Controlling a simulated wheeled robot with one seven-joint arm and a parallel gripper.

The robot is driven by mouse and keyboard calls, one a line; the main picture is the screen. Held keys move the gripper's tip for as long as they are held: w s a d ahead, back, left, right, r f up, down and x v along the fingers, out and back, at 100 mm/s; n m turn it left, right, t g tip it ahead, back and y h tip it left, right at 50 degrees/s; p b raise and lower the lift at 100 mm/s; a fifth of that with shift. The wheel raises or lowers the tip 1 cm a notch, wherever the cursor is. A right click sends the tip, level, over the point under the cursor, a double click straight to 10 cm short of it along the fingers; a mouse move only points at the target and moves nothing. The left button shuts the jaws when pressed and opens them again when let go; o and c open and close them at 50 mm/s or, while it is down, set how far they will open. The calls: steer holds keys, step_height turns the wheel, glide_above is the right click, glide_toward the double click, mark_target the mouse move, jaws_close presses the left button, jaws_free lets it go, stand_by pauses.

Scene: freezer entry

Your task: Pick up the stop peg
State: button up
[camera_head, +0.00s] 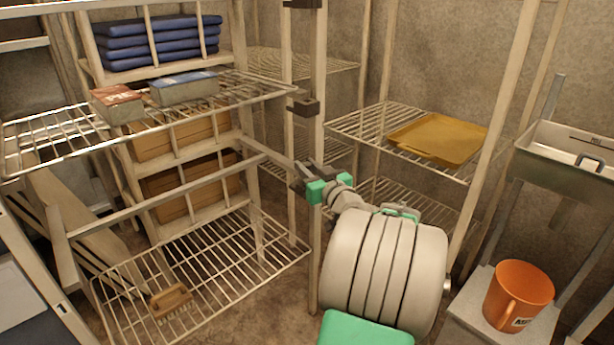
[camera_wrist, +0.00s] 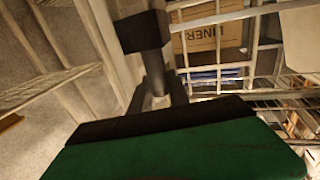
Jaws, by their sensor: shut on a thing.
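My gripper (camera_head: 308,176) is in the middle of the head view, beside the pale upright post and near the end of a pale bar. Its dark fingers are shut on a small piece, which I take to be the stop peg; the fingers mostly hide it. In the wrist view a small pale bit (camera_wrist: 161,101) shows at the dark fingers, just above the black edge of the green gripper body. I cannot tell whether the peg is clear of the post or bar.
Dark blocks (camera_head: 303,107) sit on the post above my gripper. Wire shelves stand left, with cartons (camera_head: 118,103) and blue folded stacks (camera_head: 160,42). A brush (camera_head: 171,300) lies on the lower rack.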

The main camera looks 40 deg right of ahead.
jaws_close()
steer(key=shift+r, duration=0.1)
